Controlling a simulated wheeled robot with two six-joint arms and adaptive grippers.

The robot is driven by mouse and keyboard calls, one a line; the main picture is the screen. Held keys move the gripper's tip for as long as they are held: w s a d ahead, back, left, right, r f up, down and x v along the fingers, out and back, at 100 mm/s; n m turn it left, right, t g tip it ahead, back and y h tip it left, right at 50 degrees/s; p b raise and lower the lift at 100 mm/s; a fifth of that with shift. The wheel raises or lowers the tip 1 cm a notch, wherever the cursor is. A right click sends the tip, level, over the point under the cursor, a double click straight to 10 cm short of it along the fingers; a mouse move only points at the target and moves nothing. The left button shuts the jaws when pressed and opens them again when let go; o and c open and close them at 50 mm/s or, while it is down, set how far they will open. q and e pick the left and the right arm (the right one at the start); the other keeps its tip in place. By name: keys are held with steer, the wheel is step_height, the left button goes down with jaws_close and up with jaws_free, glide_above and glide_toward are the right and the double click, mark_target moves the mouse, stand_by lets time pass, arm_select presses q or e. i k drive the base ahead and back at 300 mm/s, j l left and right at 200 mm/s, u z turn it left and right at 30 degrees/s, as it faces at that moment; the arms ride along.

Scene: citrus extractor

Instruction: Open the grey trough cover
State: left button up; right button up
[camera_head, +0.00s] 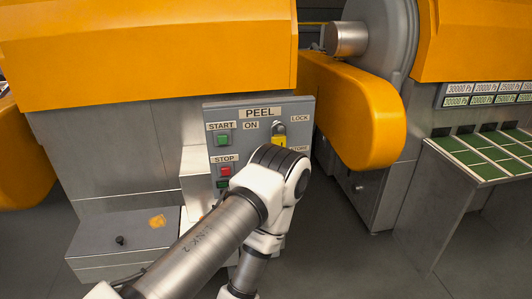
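The grey trough cover (95,238) is at the lower left, low on the front of the machine. It looks like a flat lid lying shut, with a small black knob (120,241) on its left part and an orange label (157,221) at its right. One of my arms comes in from the lower left, its elbow in front of the control panel, and its forearm drops out of the bottom edge right of the cover. The gripper on it is out of frame. My other gripper is not in view.
The PEEL control panel (261,112) has green START and red STOP buttons and a yellow lock (279,135); my arm hides part of it. An orange housing (360,110) juts out at right. A bench with green panels (475,157) stands far right. Grey floor lies between.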

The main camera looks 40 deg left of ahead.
mark_target(158, 228)
steer(key=u, duration=2.2)
steer(key=i+j+u, duration=0.1)
steer(key=i+u, duration=0.25)
steer(key=i+j+u, duration=0.1)
steer(key=u, duration=0.25)
steer(key=i+l+u, duration=0.1)
steer(key=i+u, duration=0.25)
